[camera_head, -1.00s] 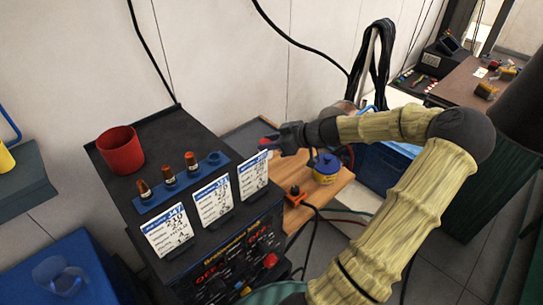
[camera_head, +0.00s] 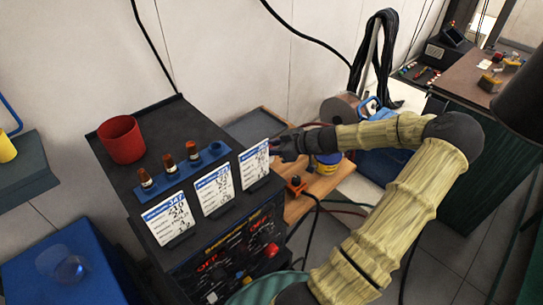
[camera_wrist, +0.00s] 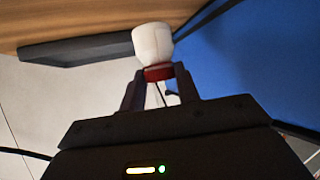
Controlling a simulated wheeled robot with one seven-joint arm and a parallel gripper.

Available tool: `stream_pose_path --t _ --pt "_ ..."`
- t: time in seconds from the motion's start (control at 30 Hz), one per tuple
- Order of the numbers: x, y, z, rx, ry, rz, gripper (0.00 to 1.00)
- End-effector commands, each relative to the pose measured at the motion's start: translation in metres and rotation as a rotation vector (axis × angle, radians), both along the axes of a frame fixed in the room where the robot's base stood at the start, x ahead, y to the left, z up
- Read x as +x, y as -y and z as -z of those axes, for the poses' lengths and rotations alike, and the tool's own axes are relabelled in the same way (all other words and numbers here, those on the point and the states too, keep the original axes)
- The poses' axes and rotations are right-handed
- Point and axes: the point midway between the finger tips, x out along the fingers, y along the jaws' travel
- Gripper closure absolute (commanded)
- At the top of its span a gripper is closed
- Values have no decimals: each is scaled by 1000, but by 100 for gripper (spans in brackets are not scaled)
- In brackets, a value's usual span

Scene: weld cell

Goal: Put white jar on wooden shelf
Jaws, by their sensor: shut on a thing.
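My gripper (camera_wrist: 158,74) is shut on the red lid of the white jar (camera_wrist: 153,41) in the wrist view. The jar's white body sticks out beyond the fingertips. In the head view my gripper (camera_head: 274,146) is just behind the right-hand white card, which hides most of the fingers and the jar. The wooden shelf (camera_head: 325,183) lies low behind the black machine, partly hidden by my arm. A wooden surface (camera_wrist: 60,14) fills the top left of the wrist view, by the jar. I cannot tell whether the jar touches it.
A yellow and blue tin (camera_head: 327,162) and an orange-black device (camera_head: 296,185) stand on the wood. The black machine (camera_head: 185,125) carries a red cup (camera_head: 122,139), several small bottles and upright cards (camera_head: 254,164). A blue box (camera_head: 385,166) stands right of the wood.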

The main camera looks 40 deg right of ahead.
Motion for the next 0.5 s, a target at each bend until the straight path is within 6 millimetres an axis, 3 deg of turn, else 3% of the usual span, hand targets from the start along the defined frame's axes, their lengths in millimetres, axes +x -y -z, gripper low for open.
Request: stream_pose_path --t 0.3,0.5 --pt "0 -1 34 3 -1 -1 96" --pt "0 0 38 -1 0 0 100"
